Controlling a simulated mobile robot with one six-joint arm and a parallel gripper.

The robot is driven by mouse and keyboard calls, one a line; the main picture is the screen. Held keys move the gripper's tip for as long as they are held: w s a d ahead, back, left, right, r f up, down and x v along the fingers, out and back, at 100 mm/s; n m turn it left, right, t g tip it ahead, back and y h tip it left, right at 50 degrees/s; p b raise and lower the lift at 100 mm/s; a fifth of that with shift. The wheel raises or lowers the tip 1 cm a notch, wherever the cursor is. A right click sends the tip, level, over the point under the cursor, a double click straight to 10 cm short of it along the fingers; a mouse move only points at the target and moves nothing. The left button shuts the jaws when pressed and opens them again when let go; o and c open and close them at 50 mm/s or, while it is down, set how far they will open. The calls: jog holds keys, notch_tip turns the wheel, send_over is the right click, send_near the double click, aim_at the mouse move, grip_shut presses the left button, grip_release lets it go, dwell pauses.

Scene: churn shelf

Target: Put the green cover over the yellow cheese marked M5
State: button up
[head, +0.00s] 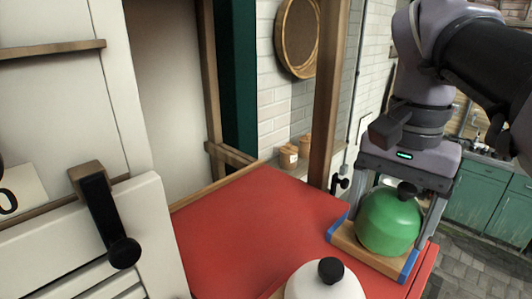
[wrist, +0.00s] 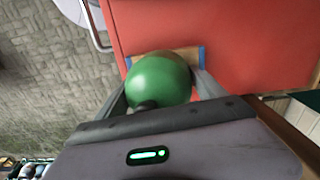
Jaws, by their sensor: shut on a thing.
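The green cover (head: 388,224) is a round dome with a black knob, standing on a wooden board with blue ends (head: 350,243) at the right of the red table. It also shows in the wrist view (wrist: 158,80), on the same board (wrist: 165,54). My gripper (head: 386,230) reaches down with one finger on each side of the cover. I cannot tell whether the board touches the table. No yellow cheese and no M5 mark is visible.
A white cover (head: 323,285) with a black knob stands at the near edge of the red table (head: 255,220). The table's middle is bare. A wooden post (head: 325,95) rises behind it, and a white panel with a black handle (head: 108,220) is at the left.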

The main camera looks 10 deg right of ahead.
jog(key=shift+f+b, duration=0.35)
jog(key=shift+f, duration=0.25)
dwell(0.3)
jog(key=o, duration=2)
jog(key=shift+r, duration=0.1)
